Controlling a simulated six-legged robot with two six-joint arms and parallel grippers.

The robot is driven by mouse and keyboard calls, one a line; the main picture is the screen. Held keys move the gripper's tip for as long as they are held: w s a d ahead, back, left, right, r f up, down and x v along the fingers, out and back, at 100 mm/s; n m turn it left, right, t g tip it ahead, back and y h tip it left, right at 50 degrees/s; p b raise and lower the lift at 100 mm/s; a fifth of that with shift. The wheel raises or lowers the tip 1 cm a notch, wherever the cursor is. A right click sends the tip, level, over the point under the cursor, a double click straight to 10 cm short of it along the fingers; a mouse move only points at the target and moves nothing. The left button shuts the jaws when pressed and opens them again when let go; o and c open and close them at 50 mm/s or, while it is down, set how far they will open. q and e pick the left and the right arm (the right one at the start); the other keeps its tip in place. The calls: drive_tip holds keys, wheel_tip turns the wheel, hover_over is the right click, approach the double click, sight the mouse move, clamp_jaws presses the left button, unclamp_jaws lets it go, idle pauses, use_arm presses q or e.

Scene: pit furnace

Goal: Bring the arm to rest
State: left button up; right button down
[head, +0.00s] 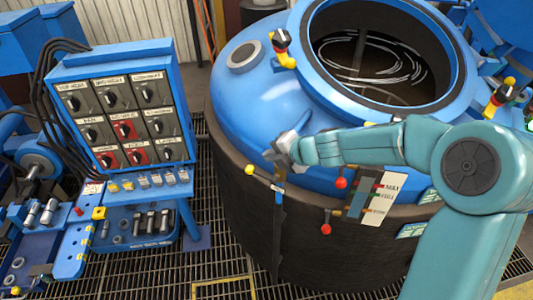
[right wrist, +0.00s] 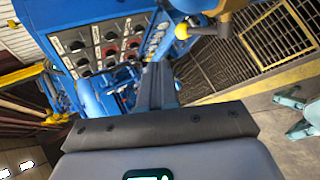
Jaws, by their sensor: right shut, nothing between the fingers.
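My right arm (head: 370,145) comes in from the right in the head view and stretches left across the front of the blue furnace vessel (head: 240,95). My right gripper (head: 281,150) is at its end, in front of the vessel's lower rim and above a yellow-knobbed lever (head: 262,178). In the right wrist view the fingers of my right gripper (right wrist: 158,68) are together and empty, pointing toward the switch panel (right wrist: 103,42). My left gripper is in neither view.
The switch panel (head: 124,113) with several rotary knobs stands left of the vessel, above a blue tool bench (head: 75,240). Red-knobbed levers (head: 341,183) and a labelled gauge plate (head: 384,200) sit under my forearm. The grating floor (head: 165,272) between panel and vessel is clear.

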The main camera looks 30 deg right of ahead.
drive_tip(key=s+a+f+m+g+y+b, duration=0.1)
drive_tip(key=s+a+f+m+g, duration=0.1)
drive_tip(key=s+a+f, duration=0.45)
drive_tip(key=s+a+f+m+g+y+b, duration=0.1)
drive_tip(key=a+f+m+g+b, duration=0.15)
drive_tip(key=f, duration=0.75)
drive_tip(key=s+a+f+m+g+y+b, duration=0.1)
drive_tip(key=s+a+f+m, duration=0.2)
drive_tip(key=a+f, duration=0.35)
drive_tip(key=s+f+m+g+h, duration=0.2)
drive_tip(key=s+f+m+g, duration=0.1)
drive_tip(key=s+f+m, duration=0.9)
drive_tip(key=s+m+b, duration=0.1)
drive_tip(key=s+m, duration=0.2)
drive_tip(key=m, duration=0.3)
drive_tip(key=shift+g+h, duration=0.3)
drive_tip(key=shift+g, duration=0.05)
